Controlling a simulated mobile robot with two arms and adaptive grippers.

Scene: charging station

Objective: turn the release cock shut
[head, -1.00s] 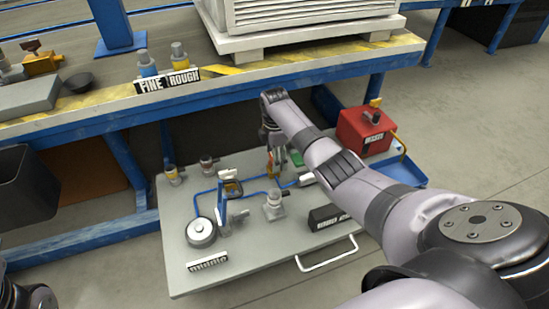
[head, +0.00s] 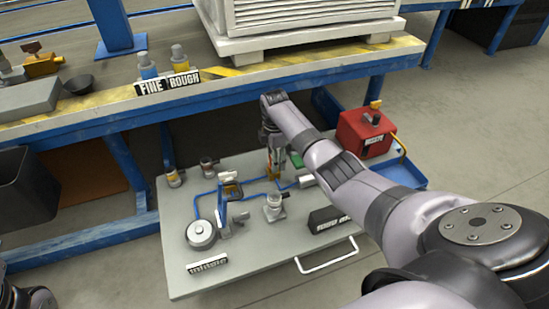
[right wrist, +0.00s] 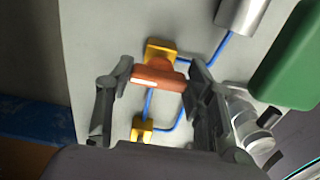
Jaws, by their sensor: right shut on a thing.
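The release cock shows in the right wrist view as a yellow body (right wrist: 160,50) with an orange handle (right wrist: 158,77), in line with a blue tube. In the head view its yellow part (head: 273,174) shows just below my right gripper (head: 270,150). My right gripper also fills the right wrist view (right wrist: 155,85), its two fingers on either side of the orange handle, shut on it. The handle lies crosswise to the tube there.
The cock sits on a grey panel (head: 185,240) with blue tubing, a round gauge (head: 201,233), other fittings and a white front handle (head: 327,256). A red box (head: 364,133) stands at the right. A workbench edge (head: 330,68) overhangs behind the panel.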

